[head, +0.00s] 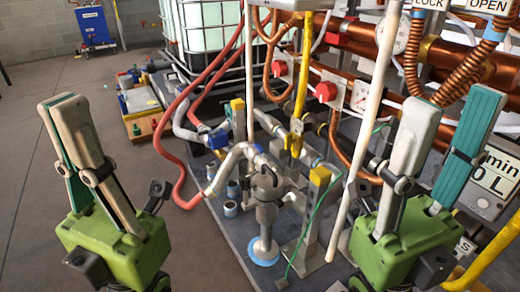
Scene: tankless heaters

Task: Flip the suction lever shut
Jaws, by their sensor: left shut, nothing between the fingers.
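Several yellow valve levers show in the middle of the head view: one at the left (237,108), one further right (296,135) and one lower down (320,177). I cannot tell which is the suction lever or whether it is shut. A grey pump (267,195) stands below them among hoses. My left gripper (63,101) is raised at the left, shut and empty, well apart from the valves. My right gripper (452,99) is raised at the right, its fingers spread apart and nothing between them, in front of the copper pipes.
A red hose (178,165) loops down left of the pump. A white upright pole (362,130) and a thin green cable (310,215) are near my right gripper. A caged white tank (210,35) stands behind. Bare floor (50,210) lies at the left.

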